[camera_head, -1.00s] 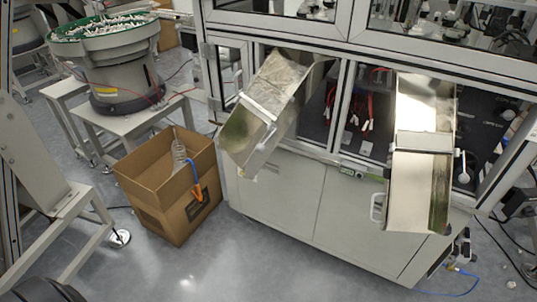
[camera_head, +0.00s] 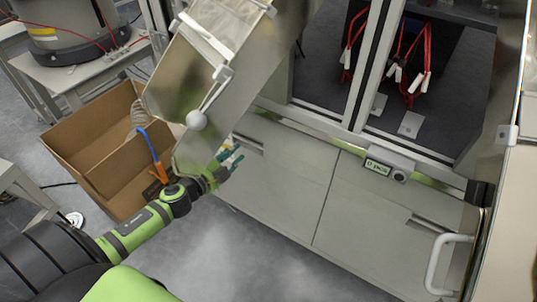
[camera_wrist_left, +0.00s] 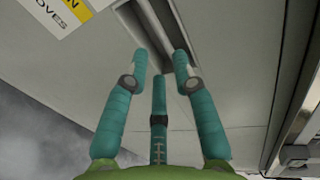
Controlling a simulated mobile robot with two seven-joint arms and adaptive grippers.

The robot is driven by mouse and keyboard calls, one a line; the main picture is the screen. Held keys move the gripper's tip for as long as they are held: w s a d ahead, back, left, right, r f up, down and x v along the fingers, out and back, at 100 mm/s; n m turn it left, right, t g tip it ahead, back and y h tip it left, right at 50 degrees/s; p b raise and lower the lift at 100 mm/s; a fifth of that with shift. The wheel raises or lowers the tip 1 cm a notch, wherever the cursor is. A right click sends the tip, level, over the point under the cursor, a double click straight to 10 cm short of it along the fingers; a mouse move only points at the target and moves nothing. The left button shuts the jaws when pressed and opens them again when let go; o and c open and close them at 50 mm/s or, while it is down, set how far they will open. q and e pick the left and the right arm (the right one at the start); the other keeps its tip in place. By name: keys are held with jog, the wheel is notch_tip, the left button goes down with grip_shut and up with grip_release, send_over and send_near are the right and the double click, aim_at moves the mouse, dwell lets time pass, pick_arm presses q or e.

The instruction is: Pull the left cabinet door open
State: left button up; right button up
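The left cabinet door (camera_head: 275,180) is a pale grey panel low on the machine, and it looks shut. Its recessed handle (camera_head: 249,144) is at its upper left; it also shows as a dark slot in the left wrist view (camera_wrist_left: 153,28). My left gripper (camera_head: 234,160) has teal fingers and is just in front of the door, beside and below the handle. In the left wrist view its fingers (camera_wrist_left: 160,65) are spread with nothing between them, pointing toward the slot. Contact cannot be told. My right gripper is out of view.
A metal chute (camera_head: 240,65) hangs over my left wrist and hides part of the door's left side. A cardboard box (camera_head: 95,160) stands on the floor at the left. The right cabinet door (camera_head: 370,225) is beside the left one. A white handle (camera_head: 440,262) sticks out at the lower right.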

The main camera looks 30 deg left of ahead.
aim_at(246, 145)
pick_arm(q)
jog(key=shift+b+x, duration=0.4)
jog(key=shift+x, duration=2.8)
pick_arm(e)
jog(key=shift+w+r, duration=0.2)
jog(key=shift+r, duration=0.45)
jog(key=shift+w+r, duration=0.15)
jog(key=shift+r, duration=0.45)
pick_arm(q)
grip_shut()
